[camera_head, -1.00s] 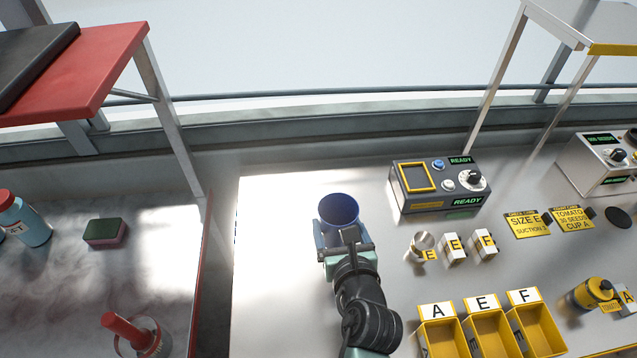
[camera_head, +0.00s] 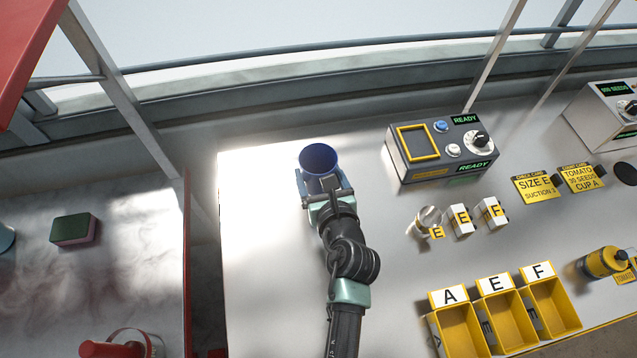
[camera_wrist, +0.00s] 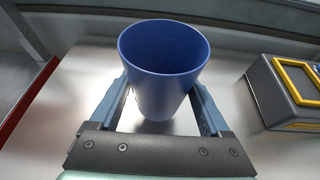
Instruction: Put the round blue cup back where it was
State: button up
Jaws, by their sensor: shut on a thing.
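The round blue cup (camera_head: 319,158) is upright at the end of my arm, over the left part of the metal bench. My gripper (camera_head: 323,181) is shut on it, one finger on each side. In the wrist view the cup (camera_wrist: 163,68) stands between the fingers of my gripper (camera_wrist: 163,108), its open mouth up and its inside empty. Whether its base touches the bench or hangs a little above it, I cannot tell.
A grey box with a yellow-framed recess (camera_head: 418,143) stands right of the cup. Small lettered blocks (camera_head: 461,221) and yellow bins marked A, E, F (camera_head: 497,312) lie nearer right. A red-edged side table with a sponge (camera_head: 74,229) is left, across a gap. Bench around the cup is clear.

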aim_at(322, 192)
jog(key=shift+f+b, duration=0.55)
jog(key=shift+f, duration=1.15)
